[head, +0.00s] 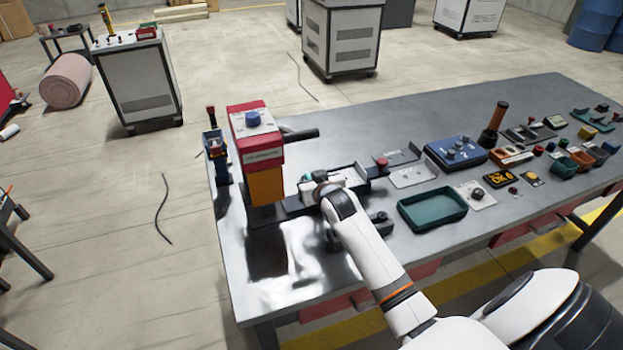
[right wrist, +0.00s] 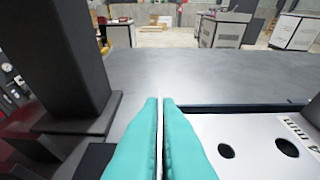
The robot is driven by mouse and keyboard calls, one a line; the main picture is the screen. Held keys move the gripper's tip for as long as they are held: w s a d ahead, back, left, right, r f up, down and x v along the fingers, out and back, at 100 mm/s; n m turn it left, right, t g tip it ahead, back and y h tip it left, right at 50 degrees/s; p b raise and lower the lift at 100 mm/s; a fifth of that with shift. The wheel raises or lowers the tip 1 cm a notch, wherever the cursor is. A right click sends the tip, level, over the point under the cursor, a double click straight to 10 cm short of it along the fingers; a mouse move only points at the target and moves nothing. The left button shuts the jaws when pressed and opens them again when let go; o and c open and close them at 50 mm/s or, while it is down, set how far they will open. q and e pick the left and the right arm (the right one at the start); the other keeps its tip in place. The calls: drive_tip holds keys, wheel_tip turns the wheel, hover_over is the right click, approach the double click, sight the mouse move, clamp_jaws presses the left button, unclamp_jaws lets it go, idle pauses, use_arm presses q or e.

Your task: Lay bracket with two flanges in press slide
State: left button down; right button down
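The press (head: 256,150), with a red head over an orange body, stands at the table's left end. A dark slide rail (head: 292,204) runs right from its foot. My right gripper (head: 318,186) is low over this rail, right of the press. In the right wrist view, its teal fingers (right wrist: 160,125) are closed on a thin pale strip. The strip seems to be the bracket (right wrist: 161,110) seen edge-on; its flanges cannot be made out. A light plate with holes (right wrist: 252,145) lies right of the fingers. My left gripper is not in view.
A dark post (right wrist: 65,60) rises close left of the fingers. A teal tray (head: 432,209), a blue button box (head: 456,151) and several small parts stand farther right on the table (head: 340,143). The table's back strip is clear.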

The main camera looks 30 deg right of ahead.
drive_tip(key=c, duration=1.6)
unclamp_jaws()
drive_tip(key=shift+f, duration=0.1)
drive_tip(key=shift+c, duration=0.2)
drive_tip(key=v, duration=1.2)
